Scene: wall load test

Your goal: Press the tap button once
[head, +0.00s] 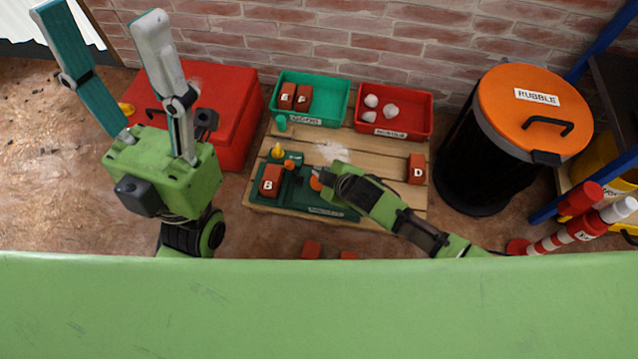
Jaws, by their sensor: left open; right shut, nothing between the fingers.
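A dark green board (318,204) lies on the wooden pallet, with a label on its front edge too small to read. A round orange-red button-like part (315,184) shows on the board, partly hidden by my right gripper (319,174). That gripper is shut and empty, its tip at or just above this part; I cannot tell whether they touch. A smaller orange piece (290,164) and a yellow cone-shaped piece (277,151) stand at the board's back left. A brick marked B (271,181) sits on its left. My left gripper (100,13) is open and empty, raised at the left.
The pallet (390,157) also bears a brick marked D (417,168), a green tray (335,89) of bricks and a red tray (418,118) of pale lumps. A red box (233,95) stands left, a rubble bin (500,83) right. Loose bricks (312,249) lie in front.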

